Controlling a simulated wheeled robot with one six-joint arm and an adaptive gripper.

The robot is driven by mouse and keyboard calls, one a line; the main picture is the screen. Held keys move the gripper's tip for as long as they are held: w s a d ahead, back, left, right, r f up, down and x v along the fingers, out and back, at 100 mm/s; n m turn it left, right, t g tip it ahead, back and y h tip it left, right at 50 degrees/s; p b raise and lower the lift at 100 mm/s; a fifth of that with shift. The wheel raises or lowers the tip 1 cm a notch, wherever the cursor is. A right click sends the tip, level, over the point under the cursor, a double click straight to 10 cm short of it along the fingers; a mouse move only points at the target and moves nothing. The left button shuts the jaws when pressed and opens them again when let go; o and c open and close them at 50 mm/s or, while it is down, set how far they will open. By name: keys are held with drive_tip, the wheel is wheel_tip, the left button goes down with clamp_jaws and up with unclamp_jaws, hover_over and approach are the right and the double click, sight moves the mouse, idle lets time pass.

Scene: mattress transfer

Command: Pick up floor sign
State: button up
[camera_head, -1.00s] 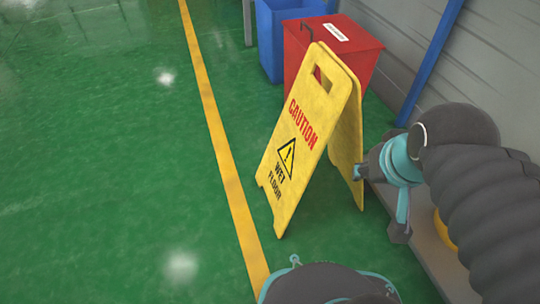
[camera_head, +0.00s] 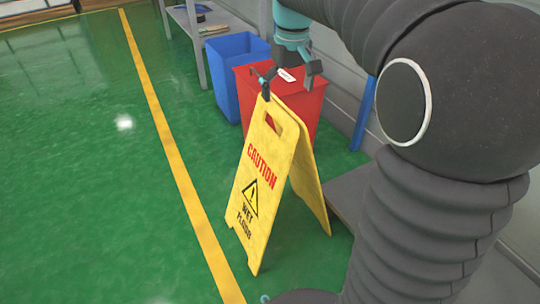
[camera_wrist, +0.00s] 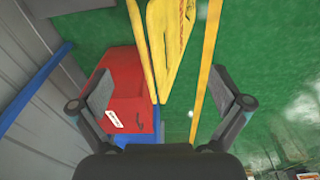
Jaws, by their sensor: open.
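The yellow floor sign (camera_head: 262,185) stands upright as an A-frame on the green floor in the head view, its red "CAUTION" and black "WET FLOOR" print showing. It has a handle slot near its top. My gripper (camera_head: 289,84) is open above the sign's top edge, pointing down, with one finger close to the sign's top corner. I cannot tell whether that finger touches it. In the wrist view, the sign (camera_wrist: 174,45) lies between the two spread fingers of my gripper (camera_wrist: 160,85), and nothing is gripped.
A red bin (camera_head: 310,105) stands right behind the sign, with a blue bin (camera_head: 228,70) behind it. A grey shelf (camera_head: 190,25) is at the back. A wall with a blue post (camera_head: 365,110) is on the right. Open green floor lies left of the yellow line (camera_head: 165,130).

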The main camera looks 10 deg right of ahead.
hover_over(281, 107)
drive_tip(key=shift+s+f+n+g+p, duration=0.2)
drive_tip(key=shift+n+g+p, duration=0.1)
drive_tip(key=shift+g+p, duration=0.1)
drive_tip(key=shift+w, duration=0.25)
wheel_tip(281, 107, down, 8)
drive_tip(key=shift+w+f+b, duration=0.15)
drive_tip(key=shift+b, duration=0.7)
drive_tip(key=shift+w+d+f+b, duration=0.1)
drive_tip(key=shift+f+b, duration=0.25)
drive_tip(key=shift+f, duration=1.1)
drive_tip(key=shift+w+f+b, duration=0.1)
drive_tip(key=shift+f+b, duration=0.2)
drive_tip(key=shift+f, duration=1.1)
drive_tip(key=shift+r, duration=0.1)
clamp_jaws()
